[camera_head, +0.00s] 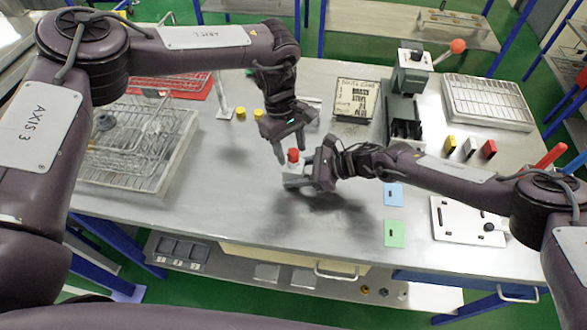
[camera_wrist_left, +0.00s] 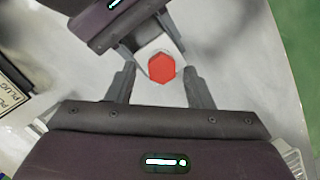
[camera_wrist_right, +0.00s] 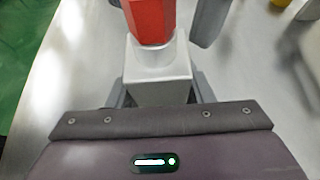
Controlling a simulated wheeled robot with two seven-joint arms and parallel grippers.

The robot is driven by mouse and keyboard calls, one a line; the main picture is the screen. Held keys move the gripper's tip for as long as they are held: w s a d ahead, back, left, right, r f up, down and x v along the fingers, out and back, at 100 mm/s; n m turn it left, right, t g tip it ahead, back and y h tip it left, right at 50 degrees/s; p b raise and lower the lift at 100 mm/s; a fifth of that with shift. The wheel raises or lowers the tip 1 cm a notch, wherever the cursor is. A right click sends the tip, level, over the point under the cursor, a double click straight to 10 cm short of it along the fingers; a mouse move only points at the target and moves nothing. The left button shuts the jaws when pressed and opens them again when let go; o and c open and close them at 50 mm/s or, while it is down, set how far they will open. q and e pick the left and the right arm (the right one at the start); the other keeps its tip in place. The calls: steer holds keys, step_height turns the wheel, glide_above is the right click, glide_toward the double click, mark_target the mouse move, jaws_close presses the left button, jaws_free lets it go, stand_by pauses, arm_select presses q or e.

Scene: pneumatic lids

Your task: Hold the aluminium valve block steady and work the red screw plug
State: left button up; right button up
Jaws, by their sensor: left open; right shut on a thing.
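The aluminium valve block (camera_head: 293,180) is a pale cube-like piece with a round collar, seen close in the right wrist view (camera_wrist_right: 157,82). The red hexagonal screw plug (camera_head: 293,155) stands upright on its top, and shows from above in the left wrist view (camera_wrist_left: 161,68). My right gripper (camera_head: 299,178) is shut on the block from the right, a finger on either side of it. My left gripper (camera_head: 290,149) is open above, pointing down, with its fingers on either side of the plug and gaps visible. Whether the block rests on the table is unclear.
The steel table (camera_head: 240,205) is clear in front of the block. A wire basket (camera_head: 165,170) is at left, two yellow caps (camera_head: 241,113) behind. A sign (camera_head: 356,100), a lever press (camera_head: 411,75) and a rack (camera_head: 487,102) stand at the back; blue (camera_head: 393,195) and green (camera_head: 394,234) cards lie right.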

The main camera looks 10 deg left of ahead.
arm_select(q)
steer(key=shift+w+d+m+g+y, duration=0.1)
steer(key=shift+m+g+y, duration=0.1)
steer(key=shift+m, duration=0.8)
steer(key=shift+d+m+g+y, duration=0.1)
steer(key=shift+m+y, duration=0.1)
steer(key=shift+m, duration=0.8)
steer(key=shift+c, duration=0.2)
steer(key=c, duration=0.9)
steer(key=n, duration=0.3)
steer(key=shift+a+n+h, duration=0.2)
steer(key=shift+n+h, duration=0.1)
steer(key=shift+h, duration=0.1)
steer(key=shift+c, duration=0.2)
steer(key=n, duration=0.2)
steer(key=n+t, duration=0.1)
steer(key=n, duration=0.1)
steer(key=shift+s+a, duration=0.1)
steer(key=shift+s, duration=0.25)
steer(key=shift+n, duration=0.3)
